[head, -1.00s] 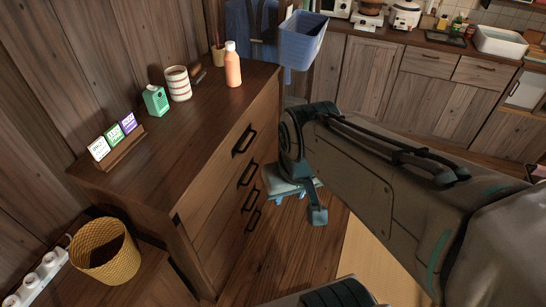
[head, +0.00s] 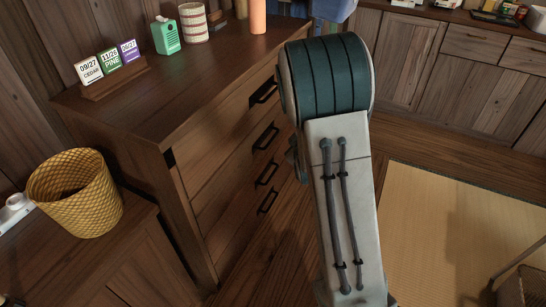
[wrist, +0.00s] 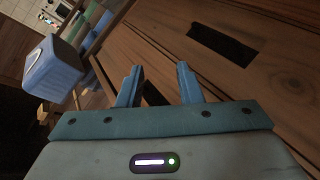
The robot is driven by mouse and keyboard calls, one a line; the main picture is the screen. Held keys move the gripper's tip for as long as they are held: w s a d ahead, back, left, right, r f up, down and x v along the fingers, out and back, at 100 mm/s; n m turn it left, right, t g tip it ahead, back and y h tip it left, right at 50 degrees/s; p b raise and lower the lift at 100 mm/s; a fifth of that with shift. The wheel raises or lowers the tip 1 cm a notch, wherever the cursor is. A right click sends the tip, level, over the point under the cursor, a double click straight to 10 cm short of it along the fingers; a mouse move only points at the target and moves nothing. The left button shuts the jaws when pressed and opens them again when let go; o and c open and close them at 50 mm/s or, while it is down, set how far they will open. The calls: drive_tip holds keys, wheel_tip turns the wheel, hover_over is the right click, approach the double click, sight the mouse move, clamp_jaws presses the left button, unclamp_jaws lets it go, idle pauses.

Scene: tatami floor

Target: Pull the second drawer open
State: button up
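The brown wooden chest of drawers (head: 205,150) stands left of centre in the head view, with several dark handles down its front. The second drawer (head: 235,158) looks closed, and its handle (head: 266,136) is in plain sight. In the wrist view my gripper (wrist: 158,78) is open, its two fingers apart and pointing at the drawer fronts (wrist: 165,45). A dark handle (wrist: 153,95) shows between the fingers, partly hidden by the gripper body; I cannot tell which drawer it belongs to or whether the fingers touch it.
Date cards (head: 108,62), a green box (head: 166,36), a striped cup (head: 193,22) and an orange bottle (head: 258,16) stand on the chest. A yellow basket (head: 75,195) is at left. A blue bin (wrist: 52,68) shows in the wrist view.

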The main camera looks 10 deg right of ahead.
drive_tip(key=w+a+f+n+t+y+b, duration=0.1)
drive_tip(key=a+f+n+t+y+b, duration=0.15)
drive_tip(key=f+n+b, duration=0.4)
drive_tip(key=w+a+f+n+t+y+b, duration=0.1)
drive_tip(key=f+n+t+y+b, duration=0.2)
drive_tip(key=f, duration=0.6)
drive_tip(key=b+x, duration=0.3)
drive_tip(key=x, duration=1)
drive_tip(key=shift+w+f+h, duration=0.2)
drive_tip(key=shift+w+h, duration=0.05)
drive_tip(key=shift+h, duration=0.2)
drive_tip(key=shift+n, duration=0.25)
drive_tip(key=shift+d, duration=0.1)
clamp_jaws()
